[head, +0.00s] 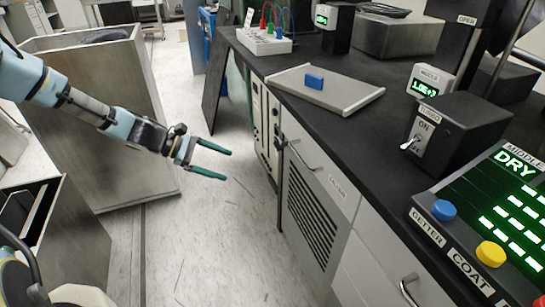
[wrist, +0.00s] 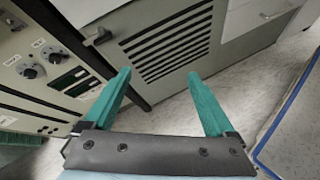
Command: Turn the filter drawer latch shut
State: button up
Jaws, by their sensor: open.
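A rack with knobs (wrist: 40,70) stands left of the panel. A drawer with a bar handle (head: 302,157) juts nearby. The bench top (head: 350,120) holds a tray with a blue block (head: 314,81) and a switch box (head: 455,130). The floor (head: 220,240) below my gripper is clear.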

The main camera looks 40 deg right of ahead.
jog(key=d+f+n+h+b, duration=0.2)
jog(key=d+f+n+h, duration=0.1)
jog(key=d, duration=0.3)
jog(key=n+h+b, duration=0.2)
jog(key=n+h, duration=0.2)
send_near(281, 143)
jog(key=x, duration=0.7)
jog(key=shift+f+t+p, duration=0.25)
jog(key=shift+t+p, duration=0.05)
jog(key=shift+p, duration=0.15)
jog(key=shift+s, duration=0.1)
jog(key=shift+c, duration=0.2)
jog(key=c, duration=1.3)
jog(key=shift+c, duration=0.2)
